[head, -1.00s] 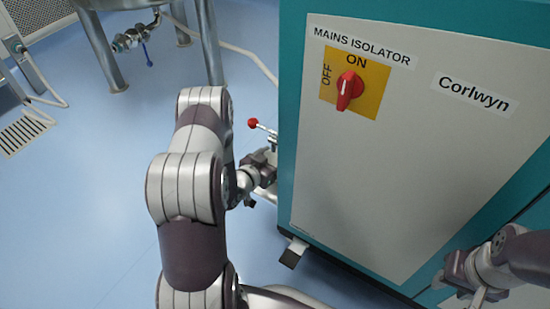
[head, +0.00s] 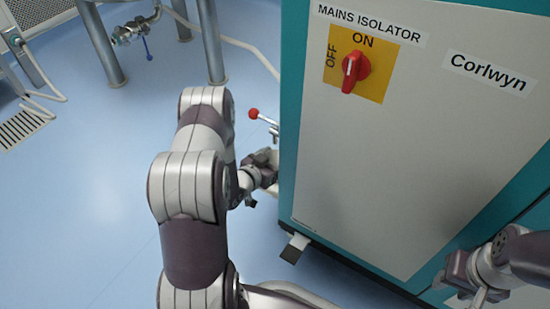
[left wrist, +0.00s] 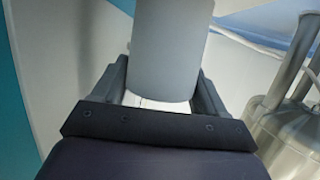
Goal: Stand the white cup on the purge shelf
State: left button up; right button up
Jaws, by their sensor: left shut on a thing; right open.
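In the left wrist view, my left gripper (left wrist: 160,88) is shut on the white cup (left wrist: 165,50), a plain pale cylinder that looks grey in shadow. The cup stands between the two fingers and its upper end runs out of the picture. In the head view, my left gripper (head: 264,172) is at the left edge of the teal cabinet, partly hidden by it and by my arm; the cup cannot be made out there. A pale ledge (head: 273,190) shows just below; I cannot tell whether it is the purge shelf. My right gripper (head: 478,297) is open and empty at the lower right.
The cabinet (head: 400,170) with a red isolator switch (head: 355,72) fills the right side. A red-knobbed lever (head: 255,114) sticks out near my left gripper. A steel vessel (left wrist: 285,125) stands at right in the wrist view. Blue floor (head: 90,200) at left is clear.

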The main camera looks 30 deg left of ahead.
pick_arm(q)
jog(key=shift+f, duration=0.2)
jog(key=o, duration=1.1)
jog(key=p+v, duration=0.6)
jog(key=v, duration=0.6)
jog(key=shift+s+p, duration=0.35)
jog(key=shift+p, duration=0.05)
